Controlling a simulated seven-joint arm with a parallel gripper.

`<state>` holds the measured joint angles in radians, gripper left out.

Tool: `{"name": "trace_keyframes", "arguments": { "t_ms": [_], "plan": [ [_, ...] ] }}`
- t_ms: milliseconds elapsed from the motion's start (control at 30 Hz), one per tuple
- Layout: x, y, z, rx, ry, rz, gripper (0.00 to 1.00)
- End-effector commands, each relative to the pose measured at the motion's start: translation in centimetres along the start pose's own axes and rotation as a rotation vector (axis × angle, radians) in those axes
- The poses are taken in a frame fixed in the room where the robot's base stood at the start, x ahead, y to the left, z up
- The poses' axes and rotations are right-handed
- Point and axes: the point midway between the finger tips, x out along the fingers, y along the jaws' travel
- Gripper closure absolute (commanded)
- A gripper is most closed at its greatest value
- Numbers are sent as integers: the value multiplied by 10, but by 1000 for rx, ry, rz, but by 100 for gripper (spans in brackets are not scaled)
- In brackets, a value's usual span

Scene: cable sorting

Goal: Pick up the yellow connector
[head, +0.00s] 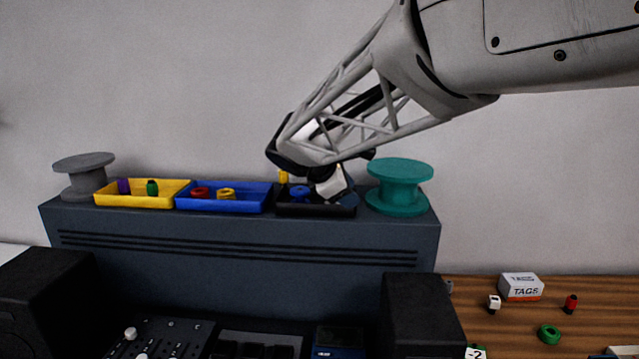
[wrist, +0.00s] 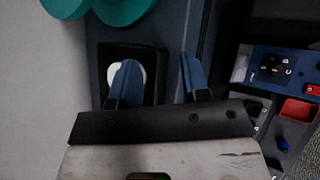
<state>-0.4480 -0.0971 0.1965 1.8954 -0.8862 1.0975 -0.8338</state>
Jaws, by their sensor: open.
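A small upright yellow piece, which looks like the yellow connector (head: 283,176), shows at the left end of the black tray (head: 318,211) on the dark cabinet. It is partly hidden, and I cannot tell if it stands in the tray or behind it. My gripper (head: 334,188) is low over the right part of that tray, to the right of the yellow piece. In the wrist view my gripper (wrist: 156,62) has its blue fingers apart, with nothing held between them. A white rounded thing (wrist: 115,74) shows partly behind the left finger. No yellow piece shows in the wrist view.
A blue ring (head: 299,193) is in the black tray. To its left are a blue tray (head: 222,205) with red and yellow rings and a yellow tray (head: 140,202) with purple and green pieces. A teal spool (head: 399,186) stands close to the right; a grey spool (head: 84,177) is far left.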

Motion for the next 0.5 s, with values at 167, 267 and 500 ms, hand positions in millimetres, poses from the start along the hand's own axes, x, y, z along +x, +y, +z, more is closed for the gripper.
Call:
{"name": "trace_keyframes", "arguments": {
  "t_ms": [167,267,500],
  "plan": [
    [-14,53,-48,-208,-70,86,57],
    [-24,79,-75,-319,-114,134,57],
    [-49,132,-140,-552,-224,235,57]
  ]
}}
